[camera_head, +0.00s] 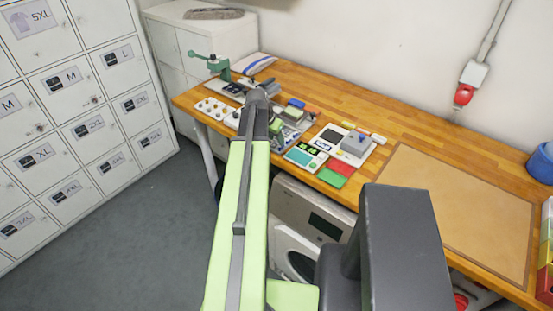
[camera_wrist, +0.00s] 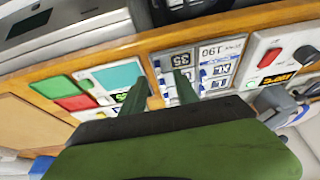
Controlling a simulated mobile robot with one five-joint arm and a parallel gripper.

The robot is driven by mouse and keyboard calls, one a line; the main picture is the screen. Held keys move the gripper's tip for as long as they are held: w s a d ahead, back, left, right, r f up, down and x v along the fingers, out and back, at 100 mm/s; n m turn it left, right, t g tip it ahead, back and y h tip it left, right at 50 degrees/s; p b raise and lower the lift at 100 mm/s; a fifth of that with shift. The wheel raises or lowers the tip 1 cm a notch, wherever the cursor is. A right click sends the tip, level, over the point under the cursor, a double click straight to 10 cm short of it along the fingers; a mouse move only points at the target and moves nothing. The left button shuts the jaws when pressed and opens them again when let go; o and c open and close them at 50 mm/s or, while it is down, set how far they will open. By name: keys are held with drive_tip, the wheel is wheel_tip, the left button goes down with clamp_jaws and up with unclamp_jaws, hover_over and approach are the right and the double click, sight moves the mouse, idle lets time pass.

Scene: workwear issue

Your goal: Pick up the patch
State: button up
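A red flat square (camera_head: 342,167) and a green flat square (camera_head: 331,178) lie at the table's front edge. Both show in the wrist view, the red one (camera_wrist: 76,103) and the green one (camera_wrist: 53,87), left of my gripper. A grey tray (camera_wrist: 152,72) holds several small label pieces, one marked "35" (camera_wrist: 181,60) and others with letters. I cannot tell which of these is the patch. My gripper (camera_wrist: 159,88) is open, its two dark green fingers apart with nothing seen between them, over the tray's edge. In the head view my arm partly covers that area.
A device with a teal screen (camera_wrist: 118,75) sits between the tray and the squares. A green press (camera_head: 220,68) stands farther back. The brown mat (camera_head: 460,205) at right is clear.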

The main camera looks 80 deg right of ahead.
sight(275, 144)
drive_tip(key=shift+d+f, duration=0.15)
drive_tip(key=shift+f, duration=0.1)
drive_tip(key=b+x, duration=0.4)
drive_tip(key=x, duration=0.1)
drive_tip(key=shift+s+d+f+b, duration=0.15)
drive_tip(key=shift+s+d+b, duration=0.1)
drive_tip(key=shift+b, duration=0.1)
drive_tip(key=shift+r, duration=0.2)
clamp_jaws()
